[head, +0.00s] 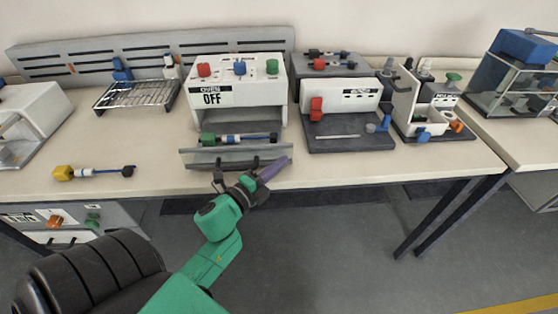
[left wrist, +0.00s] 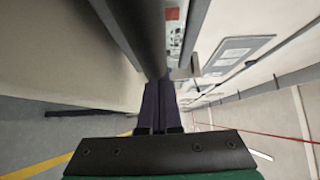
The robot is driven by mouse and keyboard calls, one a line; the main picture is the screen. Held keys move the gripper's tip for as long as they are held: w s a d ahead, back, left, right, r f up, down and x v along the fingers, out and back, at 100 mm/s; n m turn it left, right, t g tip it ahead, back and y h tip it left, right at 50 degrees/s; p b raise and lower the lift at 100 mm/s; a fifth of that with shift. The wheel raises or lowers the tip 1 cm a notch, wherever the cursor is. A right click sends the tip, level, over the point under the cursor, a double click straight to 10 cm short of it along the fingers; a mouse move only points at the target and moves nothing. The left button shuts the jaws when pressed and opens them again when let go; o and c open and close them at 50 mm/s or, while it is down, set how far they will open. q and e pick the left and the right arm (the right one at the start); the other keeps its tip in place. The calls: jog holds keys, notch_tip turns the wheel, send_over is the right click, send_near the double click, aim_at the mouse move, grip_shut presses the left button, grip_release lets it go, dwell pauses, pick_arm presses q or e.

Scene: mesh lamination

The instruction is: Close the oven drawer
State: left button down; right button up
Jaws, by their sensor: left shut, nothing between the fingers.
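The oven (head: 238,97) is a white box marked OFF with red, blue and green knobs, at the middle of the table. Its grey drawer (head: 205,159) stands pulled out at the front. A rod-like part with green, white and blue sections (head: 232,139) lies in the open drawer. My left gripper (head: 282,163) is at the drawer's front right end, by the table's front edge. Its purple fingers are shut with nothing between them; they also show in the left wrist view (left wrist: 160,80), close under a dark bar. I cannot tell whether they touch the drawer. My right gripper is not in view.
A wire rack (head: 138,94) stands left of the oven, and a similar rod part (head: 95,172) lies at the front left. A dark fixture with a white panel (head: 347,98) stands close to the right. The table's front right strip (head: 400,165) is clear.

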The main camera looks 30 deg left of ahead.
aim_at(277, 141)
pick_arm(q)
jog(key=shift+w+a, duration=0.1)
jog(key=shift+w, duration=0.05)
jog(key=w+a, duration=0.1)
jog(key=w, duration=0.1)
jog(key=w+a, duration=0.4)
jog(key=w, duration=0.1)
jog(key=shift+a, duration=0.15)
dwell(0.3)
